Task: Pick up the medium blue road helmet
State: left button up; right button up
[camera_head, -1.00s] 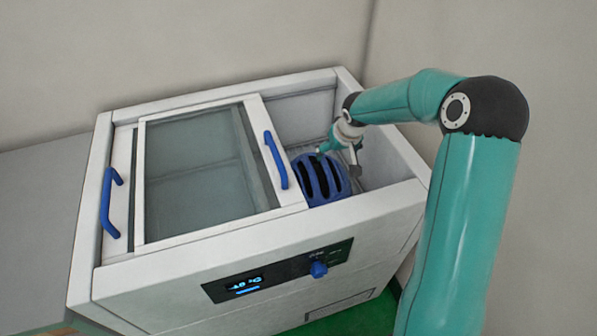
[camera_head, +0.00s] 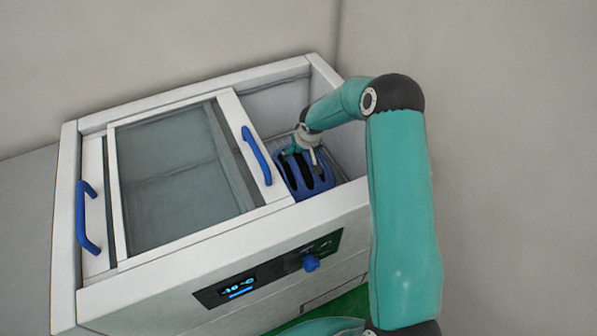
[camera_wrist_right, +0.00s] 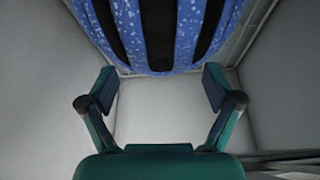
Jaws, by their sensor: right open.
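The blue road helmet (camera_head: 305,180) sits inside the open right part of a white chest with a glass sliding lid. It has dark vent slots. In the right wrist view the helmet (camera_wrist_right: 188,35) fills the top, blue with pale speckles and dark slots. My right gripper (camera_head: 300,155) is over the helmet's far side in the head view. In the wrist view the right gripper (camera_wrist_right: 160,90) is open, its two fingers apart, with the helmet's edge just beyond the fingertips and nothing between them. My left gripper is not in view.
The glass lid (camera_head: 175,165) covers the chest's left part; its blue handle (camera_head: 257,156) stands close to the helmet's left side. The chest's front wall (camera_head: 335,203) and side walls bound the opening. A blue knob (camera_head: 311,263) and display (camera_head: 238,287) are on the front.

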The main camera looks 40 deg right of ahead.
jog(key=shift+p+x, duration=0.55)
jog(key=shift+x, duration=2.05)
jog(key=shift+s+a+f, duration=0.1)
jog(key=shift+s+a, duration=0.05)
jog(key=shift+s, duration=0.05)
jog(key=c, duration=1.4)
jog(key=shift+c, duration=0.4)
